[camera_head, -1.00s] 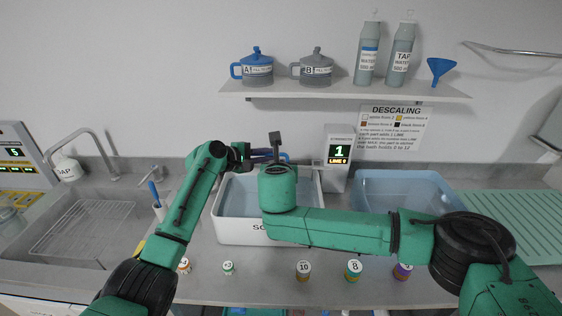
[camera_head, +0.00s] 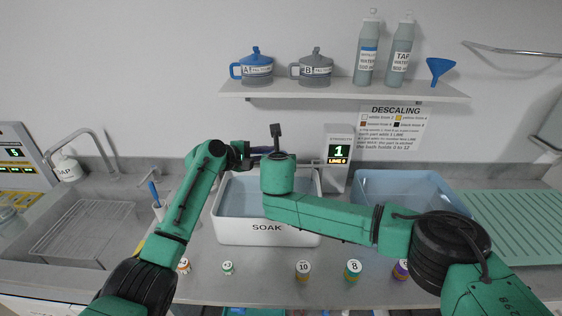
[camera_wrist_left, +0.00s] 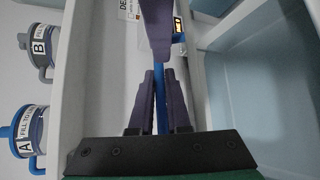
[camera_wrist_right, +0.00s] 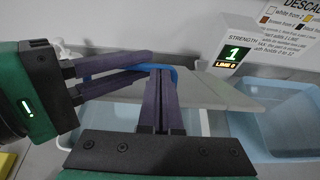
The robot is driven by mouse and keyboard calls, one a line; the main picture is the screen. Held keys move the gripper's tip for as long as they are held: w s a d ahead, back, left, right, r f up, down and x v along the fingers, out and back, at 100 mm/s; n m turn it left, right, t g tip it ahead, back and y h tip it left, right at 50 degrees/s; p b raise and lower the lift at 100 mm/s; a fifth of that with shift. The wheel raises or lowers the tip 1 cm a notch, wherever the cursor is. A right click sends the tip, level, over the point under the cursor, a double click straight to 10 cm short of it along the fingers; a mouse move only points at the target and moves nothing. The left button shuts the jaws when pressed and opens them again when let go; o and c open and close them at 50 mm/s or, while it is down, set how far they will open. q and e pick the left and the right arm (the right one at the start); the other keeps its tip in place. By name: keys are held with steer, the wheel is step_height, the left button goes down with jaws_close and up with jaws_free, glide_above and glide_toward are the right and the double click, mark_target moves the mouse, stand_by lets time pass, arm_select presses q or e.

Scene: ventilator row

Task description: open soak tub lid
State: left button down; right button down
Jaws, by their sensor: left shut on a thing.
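The white soak tub (camera_head: 265,232), labelled SOAK, stands mid-counter with pale blue liquid showing inside. A flat grey panel, apparently its lid (camera_wrist_right: 222,92), shows in the right wrist view, tilted, with a blue handle (camera_wrist_right: 173,73) at its near end. My left gripper (camera_wrist_left: 155,95) is shut on the blue handle, above the rear of the tub. My right gripper (camera_wrist_right: 163,75) has its fingers together, right by the handle; whether they touch it is unclear. In the head view my right arm hides most of the lid.
A strength display (camera_head: 339,155) stands behind the tub's right side. A blue bath (camera_head: 400,190) is at the right and a sink with a rack (camera_head: 80,228) at the left. Small numbered pots (camera_head: 303,271) line the front. A shelf (camera_head: 345,92) hangs above.

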arm_select(q)
steer(key=c, duration=1.2)
jaws_free()
steer(key=shift+s+d+f, duration=0.1)
steer(key=shift+s+f, duration=0.1)
steer(key=shift+f, duration=0.15)
arm_select(e)
steer(key=shift+w+d+r, duration=0.15)
steer(key=shift+d+r, duration=0.05)
steer(key=shift+r, duration=0.1)
arm_select(q)
steer(key=shift+r, duration=0.15)
arm_select(e)
steer(key=shift+f, duration=0.1)
